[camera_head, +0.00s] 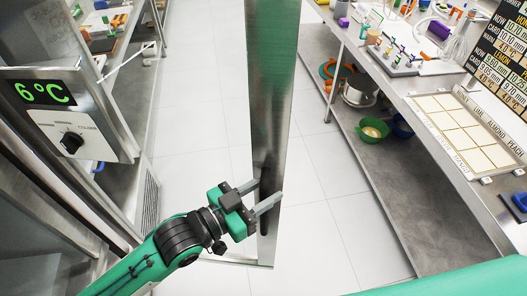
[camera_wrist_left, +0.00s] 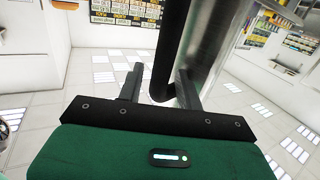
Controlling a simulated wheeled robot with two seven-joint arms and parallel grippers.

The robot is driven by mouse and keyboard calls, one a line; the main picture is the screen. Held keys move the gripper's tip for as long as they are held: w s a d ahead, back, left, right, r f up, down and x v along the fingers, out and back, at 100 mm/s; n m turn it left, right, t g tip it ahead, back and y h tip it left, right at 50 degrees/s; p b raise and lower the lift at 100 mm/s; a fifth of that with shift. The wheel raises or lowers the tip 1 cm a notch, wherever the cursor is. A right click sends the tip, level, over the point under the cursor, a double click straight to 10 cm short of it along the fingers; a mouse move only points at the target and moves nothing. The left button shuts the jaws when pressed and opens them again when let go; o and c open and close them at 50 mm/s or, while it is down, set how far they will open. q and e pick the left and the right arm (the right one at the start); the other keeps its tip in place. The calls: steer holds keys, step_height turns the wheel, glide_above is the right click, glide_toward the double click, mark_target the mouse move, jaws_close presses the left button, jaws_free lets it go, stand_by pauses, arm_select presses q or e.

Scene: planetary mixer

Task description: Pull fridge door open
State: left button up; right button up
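The fridge door (camera_head: 272,85) is a tall steel panel standing swung out from the fridge body (camera_head: 75,110), seen nearly edge-on in the head view. Its dark vertical handle (camera_head: 265,222) is near the lower end of the visible panel. My left gripper (camera_head: 268,190) is at this handle, one finger on each side of it in the picture. In the left wrist view the black handle (camera_wrist_left: 171,50) shows between the spread fingers of my left gripper (camera_wrist_left: 160,70), with gaps beside it. Whether a finger touches it is unclear. My right gripper is not in view.
The fridge front has a green 6°C display (camera_head: 43,92) and a black knob (camera_head: 72,142). A steel counter (camera_head: 405,85) with tools and a tray (camera_head: 420,99) runs along the right. Bowls (camera_head: 372,131) sit on its lower shelf. White floor (camera_head: 325,190) is clear between.

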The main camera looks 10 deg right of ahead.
arm_select(q)
steer(key=shift+n+t, duration=0.4)
steer(key=shift+t, duration=0.4)
steer(key=r, duration=0.4)
steer(key=r+b, duration=0.1)
steer(key=r, duration=0.3)
steer(key=w+r+b, duration=0.1)
steer(key=r, duration=0.4)
steer(key=shift+w+a, duration=0.1)
steer(key=n+t+y+b, duration=0.2)
steer(key=n+t+y, duration=0.1)
steer(key=t, duration=0.1)
glide_above(243, 175)
steer(key=s+d, duration=0.2)
steer(key=d, duration=0.1)
steer(key=f, duration=0.7)
steer(key=shift+w+a+f, duration=0.2)
steer(key=shift+a, duration=0.05)
steer(key=f+n+y, duration=0.1)
steer(key=f, duration=0.1)
steer(key=w+a+f+t+y+b, duration=0.1)
steer(key=f, duration=0.2)
steer(key=a+f+n+t+y, duration=0.1)
steer(key=f, duration=0.2)
steer(key=shift+w+a+f+n+y+b, duration=0.2)
steer(key=shift+w+n+y+b, duration=0.1)
steer(key=shift+w+b, duration=0.1)
steer(key=p+x, duration=0.4)
steer(key=x, duration=1)
steer(key=shift+f, duration=0.1)
